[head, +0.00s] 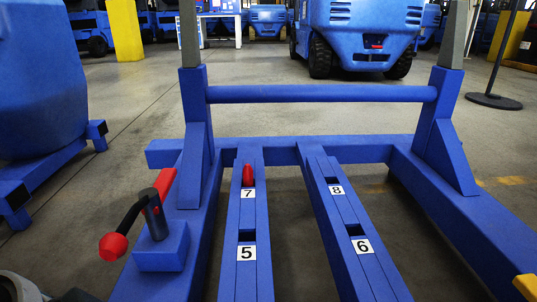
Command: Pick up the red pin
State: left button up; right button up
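The red pin (248,175) stands in the slot marked 7, at the far end of the left blue rail (248,215). Its rounded red top shows above the rail; its lower part is hidden in the slot. The slot marked 8 (331,180) on the right rail looks dark and empty. The slots marked 5 (247,236) and 6 (355,230), nearer to me, also look empty. A grey and dark shape at the bottom left edge may be part of my arm.
A lever with a red ball knob (113,246) and a red grip (165,183) stands left of the rails. A blue crossbar (320,93) spans two uprights beyond the pin. Blue vehicles (360,35) stand behind. Open floor (300,250) shows between the rails.

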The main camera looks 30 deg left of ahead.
aim_at(247, 172)
jog(key=u, duration=1)
